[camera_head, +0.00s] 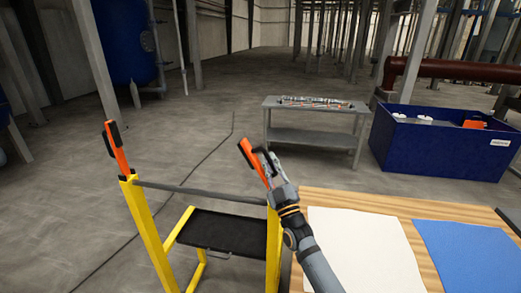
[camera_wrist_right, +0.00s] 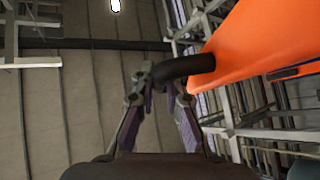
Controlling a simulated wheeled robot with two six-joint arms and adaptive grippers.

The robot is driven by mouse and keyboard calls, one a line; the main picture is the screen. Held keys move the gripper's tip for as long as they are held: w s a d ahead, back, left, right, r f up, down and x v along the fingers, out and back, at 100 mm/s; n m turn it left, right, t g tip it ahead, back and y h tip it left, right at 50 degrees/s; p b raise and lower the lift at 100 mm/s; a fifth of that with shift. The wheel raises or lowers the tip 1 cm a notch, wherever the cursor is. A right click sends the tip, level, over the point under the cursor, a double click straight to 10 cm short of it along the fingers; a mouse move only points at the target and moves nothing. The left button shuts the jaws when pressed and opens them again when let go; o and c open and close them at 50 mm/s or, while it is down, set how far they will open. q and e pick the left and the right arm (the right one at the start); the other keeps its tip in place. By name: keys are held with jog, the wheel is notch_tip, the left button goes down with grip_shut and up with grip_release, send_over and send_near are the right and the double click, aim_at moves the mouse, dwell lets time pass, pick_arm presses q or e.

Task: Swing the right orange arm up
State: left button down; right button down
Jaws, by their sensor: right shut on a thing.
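The right orange arm (camera_head: 248,153) stands raised at the right post of the yellow frame, tilted up and to the left. Its black handle (camera_head: 262,160) is partly covered by my gripper. My right gripper (camera_head: 271,168) is shut on this handle. The wrist view shows the black handle (camera_wrist_right: 183,68) between the two fingers (camera_wrist_right: 163,82), with the orange arm (camera_wrist_right: 255,40) running off to the upper right. The left orange arm (camera_head: 117,150) stands nearly upright on the left post, with its own black handle. My left gripper is not in view.
A yellow frame (camera_head: 150,235) has a dark crossbar and a black tray (camera_head: 212,232). A wooden table (camera_head: 415,208) with a white and a blue sheet lies at the right. A grey table (camera_head: 313,140) and a blue bin (camera_head: 430,165) stand behind. The floor at left is clear.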

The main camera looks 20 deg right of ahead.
jog(key=s+d+f+m+h+b, duration=0.1)
jog(key=s+d+m+h, duration=0.2)
jog(key=m+h, duration=0.7)
jog(key=shift+s+d+m+b, duration=0.3)
jog(key=shift+d+m, duration=0.4)
jog(key=shift+d, duration=0.35)
jog(key=shift+h, duration=0.3)
jog(key=c, duration=1.7)
grip_release()
jog(key=shift+o, duration=0.2)
jog(key=shift+d, duration=0.1)
jog(key=v, duration=1.2)
